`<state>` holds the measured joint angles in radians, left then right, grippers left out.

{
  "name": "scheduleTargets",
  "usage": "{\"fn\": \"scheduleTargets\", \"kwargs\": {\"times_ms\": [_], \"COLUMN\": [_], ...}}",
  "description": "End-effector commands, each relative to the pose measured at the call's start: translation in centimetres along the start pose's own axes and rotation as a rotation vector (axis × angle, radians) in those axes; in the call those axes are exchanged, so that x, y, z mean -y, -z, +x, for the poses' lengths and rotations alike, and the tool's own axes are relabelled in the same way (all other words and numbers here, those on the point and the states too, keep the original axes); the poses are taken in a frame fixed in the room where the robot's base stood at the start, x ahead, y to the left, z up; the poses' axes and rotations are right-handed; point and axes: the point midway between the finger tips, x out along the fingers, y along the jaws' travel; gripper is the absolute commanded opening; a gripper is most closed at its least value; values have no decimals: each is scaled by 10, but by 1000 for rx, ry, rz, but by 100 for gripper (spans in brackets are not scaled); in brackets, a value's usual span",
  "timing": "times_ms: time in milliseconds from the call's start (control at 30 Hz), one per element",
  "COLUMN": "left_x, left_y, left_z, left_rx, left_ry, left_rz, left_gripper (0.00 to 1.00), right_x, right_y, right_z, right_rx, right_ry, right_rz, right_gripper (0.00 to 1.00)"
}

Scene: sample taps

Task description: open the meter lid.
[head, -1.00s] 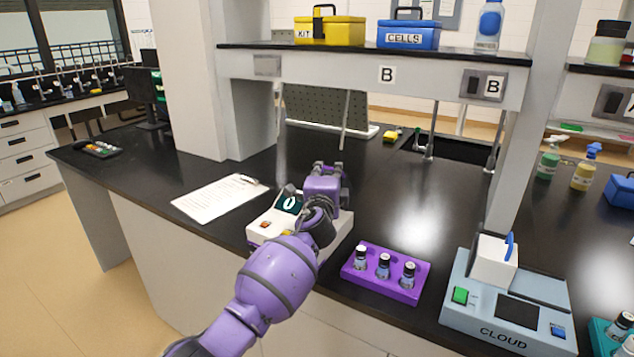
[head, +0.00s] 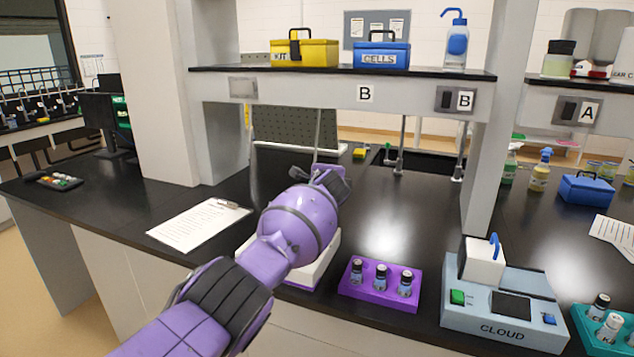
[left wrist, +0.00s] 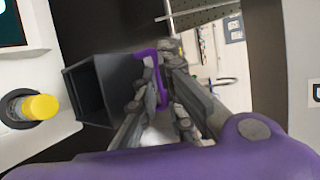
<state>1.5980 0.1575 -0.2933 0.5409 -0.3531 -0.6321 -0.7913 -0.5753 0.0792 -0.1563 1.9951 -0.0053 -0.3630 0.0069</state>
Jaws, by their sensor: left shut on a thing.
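The white meter (head: 322,262) stands on the black bench in the head view, mostly hidden behind my left arm. In the left wrist view, its white top (left wrist: 45,50) shows a dark screen corner and a yellow-capped vial (left wrist: 40,107) in a dark round socket, uncovered. The dark grey, hollow box-like lid (left wrist: 112,82) is swung to the side of the socket, its open underside facing the vial. My left gripper (left wrist: 163,82) is shut on the lid's purple handle (left wrist: 152,62). In the head view that gripper (head: 330,178) is beyond my forearm, its fingertips unclear.
A purple rack (head: 380,288) with several vials stands right of the meter. Farther right is the CLOUD instrument (head: 505,315) with a white lid and blue handle. A clipboard (head: 198,222) lies to the left. The shelf (head: 300,88) crosses above the bench behind.

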Motion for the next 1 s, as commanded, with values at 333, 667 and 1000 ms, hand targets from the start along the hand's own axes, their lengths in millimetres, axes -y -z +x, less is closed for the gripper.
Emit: {"fn": "scheduleTargets", "kwargs": {"times_ms": [333,667,1000], "left_x": [21,22,19], "left_y": [5,5,6], "left_z": [1,1,2], "left_rx": [2,2,2], "left_ry": [-3,-2,-7], "left_rz": [11,11,12], "left_gripper": [0,0,26], "right_x": [1,1,1], "right_y": [2,-1,-5], "right_z": [2,2,2], "right_rx": [-4,3,9], "right_ry": [1,1,1], "right_rz": [0,-1,0], "right_gripper": [0,0,0]}}
